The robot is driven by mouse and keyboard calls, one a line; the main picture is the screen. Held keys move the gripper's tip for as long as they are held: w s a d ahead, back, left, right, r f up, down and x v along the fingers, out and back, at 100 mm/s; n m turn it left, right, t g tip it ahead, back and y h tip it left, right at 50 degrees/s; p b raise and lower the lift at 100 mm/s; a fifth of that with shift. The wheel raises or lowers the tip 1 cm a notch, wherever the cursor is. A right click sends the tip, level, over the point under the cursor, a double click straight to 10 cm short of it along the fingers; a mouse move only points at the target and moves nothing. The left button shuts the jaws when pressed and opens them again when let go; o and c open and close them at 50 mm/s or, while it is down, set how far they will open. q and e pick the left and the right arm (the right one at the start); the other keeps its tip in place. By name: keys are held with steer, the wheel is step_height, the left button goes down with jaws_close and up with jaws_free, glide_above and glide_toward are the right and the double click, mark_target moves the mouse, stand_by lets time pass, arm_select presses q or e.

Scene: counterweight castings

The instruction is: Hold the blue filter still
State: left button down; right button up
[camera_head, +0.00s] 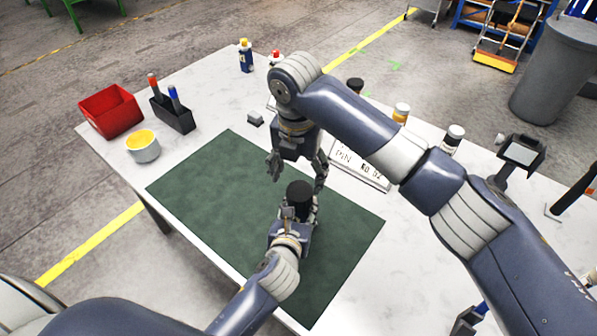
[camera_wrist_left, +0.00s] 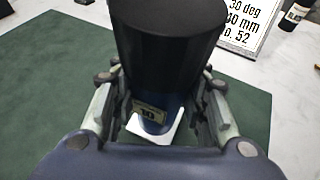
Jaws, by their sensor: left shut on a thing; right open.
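The blue filter (camera_wrist_left: 152,95) stands upright between the fingers of my left gripper (camera_wrist_left: 160,112), with a black upper part and a small label reading 10. In the head view its black top (camera_head: 299,192) shows above my left gripper (camera_head: 295,212), which is shut on it over the green mat (camera_head: 190,190). A white patch shows under the filter in the left wrist view. My right gripper (camera_head: 297,175) is open and points down, just above and behind the filter's top. Its fingers are apart and hold nothing. The filter's lower part is hidden in the head view.
On the white table stand a red bin (camera_head: 110,111), a cup with yellow contents (camera_head: 142,146), a dark holder (camera_head: 173,115) with red and blue tools, several bottles and a printed sign (camera_head: 358,165). The mat's left part is clear. A device on a stand (camera_head: 521,153) is at right.

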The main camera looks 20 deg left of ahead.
mark_target(299, 190)
arm_select(q)
steer(key=shift+r, duration=0.15)
arm_select(e)
steer(key=shift+n, duration=0.5)
steer(key=shift+w+f, duration=0.15)
steer(key=shift+f, duration=1.85)
steer(key=shift+w+f, duration=0.15)
steer(key=shift+f, duration=1.85)
steer(key=c, duration=1.1)
steer(key=o, duration=1.2)
steer(key=shift+c, duration=0.2)
steer(key=shift+r, duration=0.15)
